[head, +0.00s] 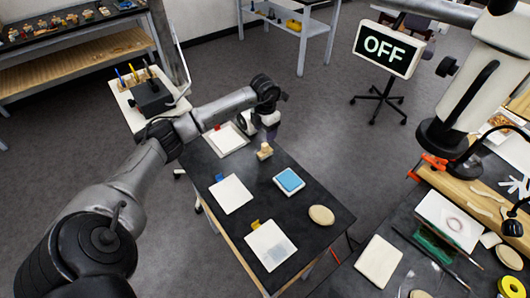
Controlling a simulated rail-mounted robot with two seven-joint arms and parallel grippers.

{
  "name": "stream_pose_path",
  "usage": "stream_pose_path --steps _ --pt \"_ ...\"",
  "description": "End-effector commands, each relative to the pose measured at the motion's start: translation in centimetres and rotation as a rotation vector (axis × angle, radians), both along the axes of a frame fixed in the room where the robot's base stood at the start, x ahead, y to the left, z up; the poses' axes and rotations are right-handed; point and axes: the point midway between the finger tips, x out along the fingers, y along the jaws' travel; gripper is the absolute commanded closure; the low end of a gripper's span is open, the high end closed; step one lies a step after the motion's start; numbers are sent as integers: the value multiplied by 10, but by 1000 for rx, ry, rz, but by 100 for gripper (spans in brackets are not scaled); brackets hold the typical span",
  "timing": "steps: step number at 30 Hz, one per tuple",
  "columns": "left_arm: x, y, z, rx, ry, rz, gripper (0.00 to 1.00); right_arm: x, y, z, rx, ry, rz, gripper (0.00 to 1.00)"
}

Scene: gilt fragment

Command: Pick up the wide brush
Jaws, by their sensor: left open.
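My left arm reaches in from the left across the dark table (285,218). My left gripper (270,132) is open, above the table's far edge and pointing down. It is small and partly hidden by its own wrist. Just below it in the picture stands a small beige block-like piece (265,152), apart from the fingers as far as I can tell. This piece may be the wide brush, but it is too small to be sure. No other thing reads clearly as a wide brush. My right gripper is not in view.
White sheets (231,194) with coloured tabs, a blue pad (289,181) and a beige oval (321,215) lie on the table. A cluttered workbench (465,205) is at right, below an OFF sign (386,49).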

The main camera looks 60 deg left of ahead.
Motion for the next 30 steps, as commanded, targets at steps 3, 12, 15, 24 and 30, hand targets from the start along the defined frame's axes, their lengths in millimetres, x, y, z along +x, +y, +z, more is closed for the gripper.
stream_pose_path --steps 3,12,15,24,30 --pt "0 -1 -24 -2 2 0 38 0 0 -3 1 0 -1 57" --pt "0 0 -56 -2 -2 0 38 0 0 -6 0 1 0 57" --pt "0 0 -58 -1 -3 -1 38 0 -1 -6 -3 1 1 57" --pt "0 -1 -79 -3 -1 0 38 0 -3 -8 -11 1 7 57" --pt "0 -1 -105 -4 -2 0 38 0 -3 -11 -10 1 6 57"
